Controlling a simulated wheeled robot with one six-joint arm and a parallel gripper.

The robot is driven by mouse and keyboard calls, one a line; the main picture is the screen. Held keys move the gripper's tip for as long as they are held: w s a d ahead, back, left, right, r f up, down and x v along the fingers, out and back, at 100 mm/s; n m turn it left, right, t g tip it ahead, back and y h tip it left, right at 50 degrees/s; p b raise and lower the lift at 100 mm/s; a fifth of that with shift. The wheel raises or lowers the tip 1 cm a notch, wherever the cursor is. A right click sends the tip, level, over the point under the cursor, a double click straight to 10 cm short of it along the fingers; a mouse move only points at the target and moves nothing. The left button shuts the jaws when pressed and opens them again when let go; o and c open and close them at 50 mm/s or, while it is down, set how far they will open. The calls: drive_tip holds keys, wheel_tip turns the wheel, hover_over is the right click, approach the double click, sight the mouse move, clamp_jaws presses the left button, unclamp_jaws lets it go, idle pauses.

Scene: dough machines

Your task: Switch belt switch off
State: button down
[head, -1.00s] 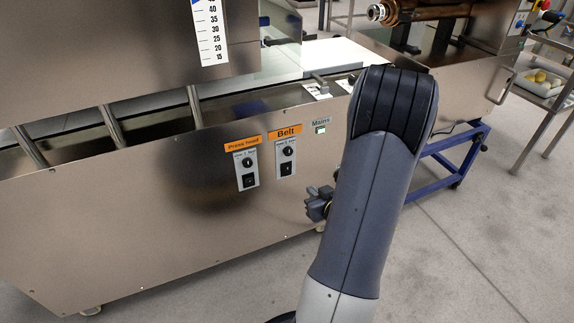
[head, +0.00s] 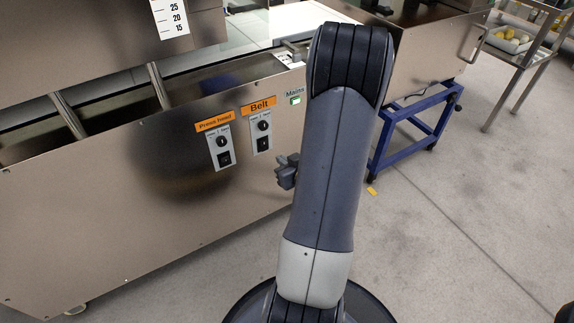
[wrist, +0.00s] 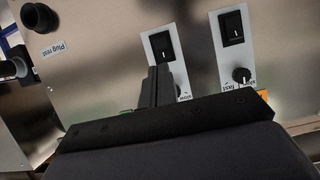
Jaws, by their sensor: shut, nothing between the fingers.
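The belt panel, under the orange "Belt" label (head: 259,106), has a round knob and below it a black belt switch (head: 263,144). In the wrist view the panels appear upside down; the left one, with a black rocker (wrist: 162,46), looks like the belt panel. My gripper (head: 287,171) shows partly, left of my arm, to the lower right of the belt panel. In the wrist view my gripper's dark fingers (wrist: 158,84) are shut and empty, just below the rocker in the picture, and cover part of that panel. I cannot tell whether they touch it.
The press head panel has its own switch (head: 224,158) beside the belt panel. A lit green mains switch (head: 295,99) is to the right. A "Plug rest" fitting (wrist: 39,17) shows at the wrist view's left. A blue stand (head: 410,130) and open floor lie right.

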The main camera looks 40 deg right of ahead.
sight(264, 143)
drive_tip(key=b+x, duration=0.2)
drive_tip(key=x, duration=0.7)
drive_tip(key=shift+w+d+f, duration=0.1)
drive_tip(key=shift+w+f, duration=0.05)
drive_tip(key=shift+w, duration=0.2)
drive_tip(key=shift+w+f+b, duration=0.15)
drive_tip(key=shift+f+b, duration=0.15)
drive_tip(key=shift+b, duration=0.2)
drive_tip(key=shift+r, duration=0.35)
drive_tip(key=shift+w+d+r+p, duration=0.1)
drive_tip(key=shift+d+r+p, duration=0.05)
drive_tip(key=shift+r+p, duration=0.7)
